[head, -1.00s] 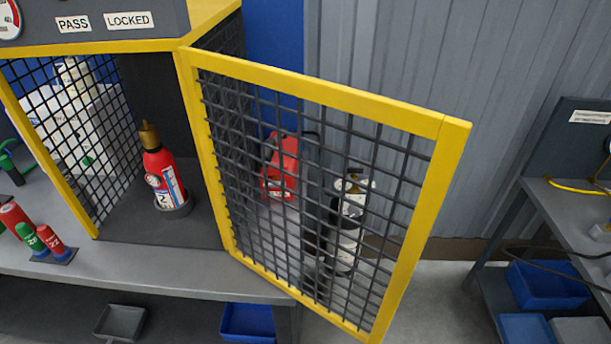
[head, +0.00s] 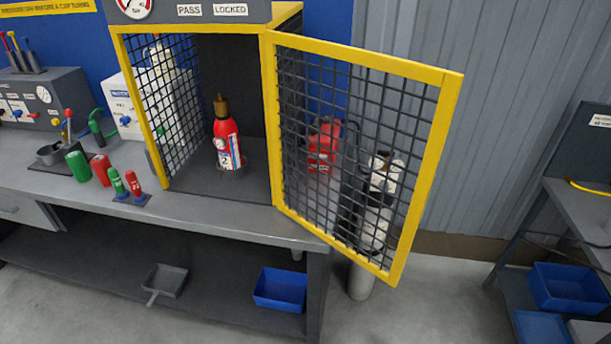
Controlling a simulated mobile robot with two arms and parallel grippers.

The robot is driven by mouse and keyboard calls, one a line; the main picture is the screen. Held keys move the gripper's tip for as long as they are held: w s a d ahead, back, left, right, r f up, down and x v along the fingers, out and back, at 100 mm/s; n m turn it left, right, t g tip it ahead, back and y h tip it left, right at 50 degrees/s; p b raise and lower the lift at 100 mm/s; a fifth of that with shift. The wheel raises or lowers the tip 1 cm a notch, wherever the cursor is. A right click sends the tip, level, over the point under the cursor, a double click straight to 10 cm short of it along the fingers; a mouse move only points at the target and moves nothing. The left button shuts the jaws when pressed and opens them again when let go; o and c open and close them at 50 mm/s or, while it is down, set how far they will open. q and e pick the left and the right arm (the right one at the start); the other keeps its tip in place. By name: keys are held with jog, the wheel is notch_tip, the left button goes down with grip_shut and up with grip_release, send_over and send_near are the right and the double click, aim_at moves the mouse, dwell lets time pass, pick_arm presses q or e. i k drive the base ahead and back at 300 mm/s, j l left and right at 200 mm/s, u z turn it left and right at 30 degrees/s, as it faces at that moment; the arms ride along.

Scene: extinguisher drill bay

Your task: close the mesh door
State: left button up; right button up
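The mesh door (head: 362,55) has a yellow frame and dark wire mesh. It stands open, swung out to the right from the front right post of the cage (head: 190,27) and reaching past the bench's right end. The cage front is open. Inside stands a small red extinguisher (head: 227,138) with a brass top, upright on the cage floor. Neither of my grippers shows in the head view.
The grey bench (head: 215,218) has green and red cylinders (head: 78,166) left of the cage. A white gas cylinder (head: 361,281) stands on the floor behind the door. A blue bin (head: 280,289) sits on the lower shelf. A side bench (head: 585,212) stands at far right.

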aim_at(451, 82)
jog(key=i+l+u, duration=0.1)
jog(key=u, duration=0.4)
jog(key=l+u, duration=0.2)
jog(key=u, duration=0.25)
jog(key=l+u, duration=0.15)
jog(key=u, duration=0.35)
jog(key=l+u, duration=0.2)
jog(key=u, duration=0.3)
jog(key=k+l, duration=0.1)
jog(key=l, duration=0.9)
jog(key=k+l, duration=0.15)
jog(key=l, duration=0.35)
jog(key=k+l, duration=0.1)
jog(key=l, duration=0.95)
jog(key=k+u, duration=0.05)
